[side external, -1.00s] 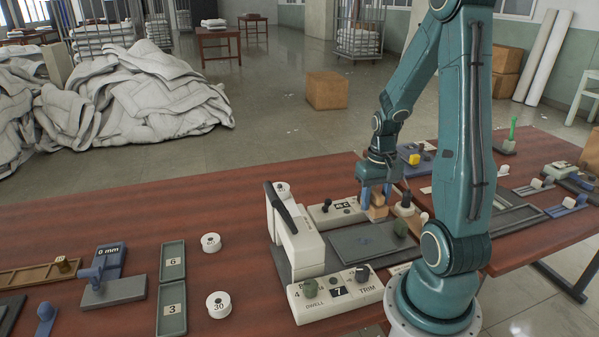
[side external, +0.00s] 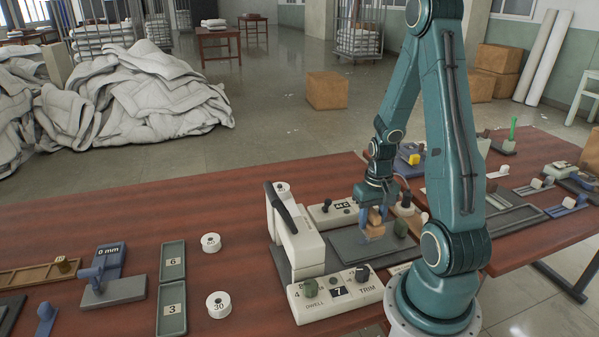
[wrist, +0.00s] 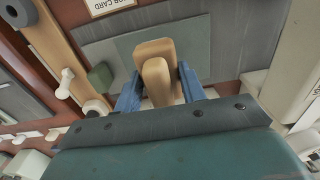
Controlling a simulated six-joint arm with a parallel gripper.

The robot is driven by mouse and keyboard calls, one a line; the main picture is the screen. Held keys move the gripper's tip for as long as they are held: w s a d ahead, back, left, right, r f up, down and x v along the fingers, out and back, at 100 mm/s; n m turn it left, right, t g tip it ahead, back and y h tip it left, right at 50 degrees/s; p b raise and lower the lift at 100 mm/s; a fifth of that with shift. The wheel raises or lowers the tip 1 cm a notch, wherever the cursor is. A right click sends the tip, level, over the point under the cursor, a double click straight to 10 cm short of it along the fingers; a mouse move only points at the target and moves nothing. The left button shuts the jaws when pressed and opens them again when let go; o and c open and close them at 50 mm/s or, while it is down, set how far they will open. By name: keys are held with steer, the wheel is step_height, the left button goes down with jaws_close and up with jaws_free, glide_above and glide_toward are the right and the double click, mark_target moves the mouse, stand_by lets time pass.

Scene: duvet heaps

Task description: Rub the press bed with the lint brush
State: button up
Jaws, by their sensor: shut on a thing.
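The lint brush (side external: 376,216) shows as a tan wooden block held between the blue fingers of my gripper (side external: 375,228). In the wrist view the brush (wrist: 154,52) sits between the two fingers of my gripper (wrist: 158,88), over a grey-green plate. The press bed (side external: 347,249) is a flat dark grey plate beside the white press; it also shows in the wrist view (wrist: 198,38). The brush is over the bed, low down near its far right part. The brush's underside is hidden, so I cannot tell whether it touches the bed.
A dark green knob (side external: 400,229) stands close right of the brush. The white press body (side external: 297,243) with its dark handle rises left of the bed. A control box (side external: 336,294) with knobs stands in front, and another box (side external: 338,211) lies behind.

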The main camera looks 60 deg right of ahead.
mark_target(371, 212)
steer(key=shift+f, duration=1.6)
steer(key=shift+w+d+f, duration=0.3)
steer(key=shift+d+f, duration=0.05)
steer(key=shift+f, duration=0.1)
steer(key=shift+c, duration=0.5)
steer(key=shift+w+d+f, duration=0.4)
steer(key=shift+w+d, duration=0.05)
steer(key=shift+w+d+r, duration=0.2)
steer(key=shift+w+d, duration=0.05)
steer(key=shift+w+d+f, duration=0.1)
steer(key=shift+w+d, duration=0.35)
steer(key=shift+s+a, duration=1.5)
steer(key=shift+w+a, duration=0.25)
steer(key=shift+w, duration=0.1)
steer(key=shift+w+d, duration=0.7)
steer(key=shift+d, duration=0.1)
steer(key=shift+w+d+f, duration=0.1)
steer(key=shift+w+d, duration=0.1)
steer(key=shift+w, duration=0.05)
steer(key=shift+w+d, duration=0.45)
steer(key=shift+d, duration=0.05)
steer(key=shift+s+a, duration=1.5)
steer(key=shift+a, duration=0.05)
steer(key=shift+r, duration=4.2)
